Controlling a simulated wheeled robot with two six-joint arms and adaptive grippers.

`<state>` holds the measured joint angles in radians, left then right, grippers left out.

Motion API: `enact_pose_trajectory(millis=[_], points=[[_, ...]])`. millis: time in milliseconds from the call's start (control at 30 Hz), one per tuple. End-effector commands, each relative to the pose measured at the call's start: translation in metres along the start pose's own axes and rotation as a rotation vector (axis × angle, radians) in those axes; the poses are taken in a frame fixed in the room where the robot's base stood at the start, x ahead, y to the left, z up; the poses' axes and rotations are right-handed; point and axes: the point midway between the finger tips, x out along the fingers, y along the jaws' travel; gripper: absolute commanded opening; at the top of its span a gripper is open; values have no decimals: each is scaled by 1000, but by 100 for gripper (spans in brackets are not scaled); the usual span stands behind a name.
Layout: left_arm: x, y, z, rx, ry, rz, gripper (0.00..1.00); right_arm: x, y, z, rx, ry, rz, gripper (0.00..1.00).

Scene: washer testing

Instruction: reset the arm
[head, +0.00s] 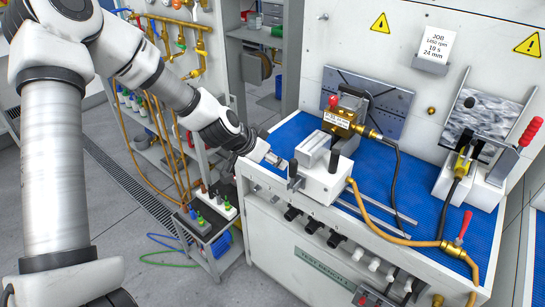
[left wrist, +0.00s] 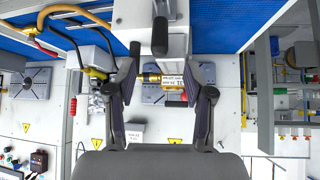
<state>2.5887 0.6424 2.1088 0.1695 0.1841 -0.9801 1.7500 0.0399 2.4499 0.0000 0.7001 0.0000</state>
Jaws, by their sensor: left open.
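My left arm reaches in from the left in the head view. Its gripper (head: 279,163) is at the front edge of the bench, just left of a white clamp block with black handles (head: 325,181). In the left wrist view the two dark fingers of this gripper (left wrist: 160,72) stand wide apart, with nothing held. A black handle (left wrist: 159,38) shows in front of them. A labelled brass valve (head: 338,121) with a red knob sits behind the clamp block; it also appears beyond the fingers in the left wrist view (left wrist: 150,78). My right gripper is in neither view.
The blue bench mat (head: 415,190) carries hoses and a thin rail. A second fixture with a red handle (head: 480,180) stands at right. A job card (head: 436,44) is on the back panel. Shelves with brass pipes (head: 200,45) stand behind my arm, beside open floor.

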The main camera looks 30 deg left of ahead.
Motion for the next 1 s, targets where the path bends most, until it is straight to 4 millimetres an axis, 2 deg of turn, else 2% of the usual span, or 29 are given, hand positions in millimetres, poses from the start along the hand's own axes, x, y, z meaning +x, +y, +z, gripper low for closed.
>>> enact_pose_trajectory(millis=[767,867,967,1000], points=[[2,0,2,-1,-5,0,52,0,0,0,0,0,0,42],[17,3,25,1,-52,7,52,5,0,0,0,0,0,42],[49,18,78,39,-179,24,52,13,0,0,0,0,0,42],[62,30,108,64,-249,39,52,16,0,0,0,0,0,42]])
